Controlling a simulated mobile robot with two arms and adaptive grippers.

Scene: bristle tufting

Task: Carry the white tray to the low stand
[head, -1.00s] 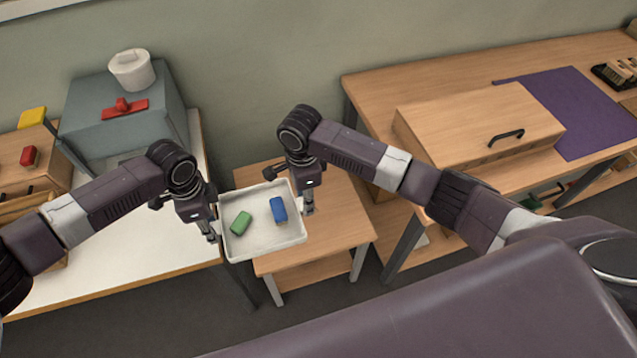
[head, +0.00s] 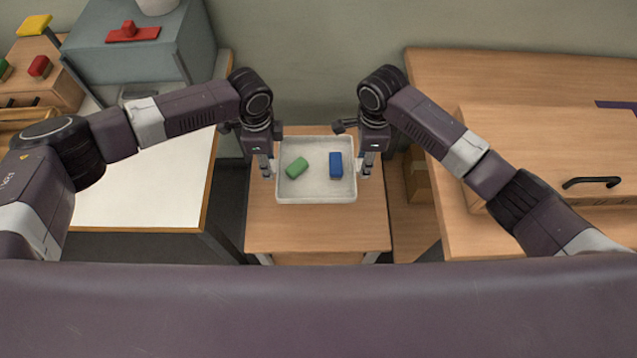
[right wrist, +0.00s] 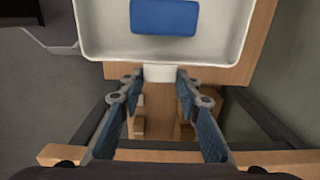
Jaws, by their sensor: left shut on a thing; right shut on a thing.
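The white tray (head: 316,197) is in the middle of the head view, level, over the wooden top of the low stand (head: 318,232). I cannot tell if it touches the stand. A green block (head: 297,167) and a blue block (head: 336,165) lie inside it; the blue one also shows in the right wrist view (right wrist: 164,17). My left gripper (head: 267,170) is shut on the tray's left side. My right gripper (head: 365,169) is shut on the tray's right side. In the right wrist view its fingers flank a white tab (right wrist: 159,74) on the tray's edge.
A white-topped table (head: 140,195) with a grey box (head: 135,50) stands to the left. A wooden workbench (head: 440,80) with a wooden case (head: 545,140) stands to the right. Bare stand top shows in front of the tray.

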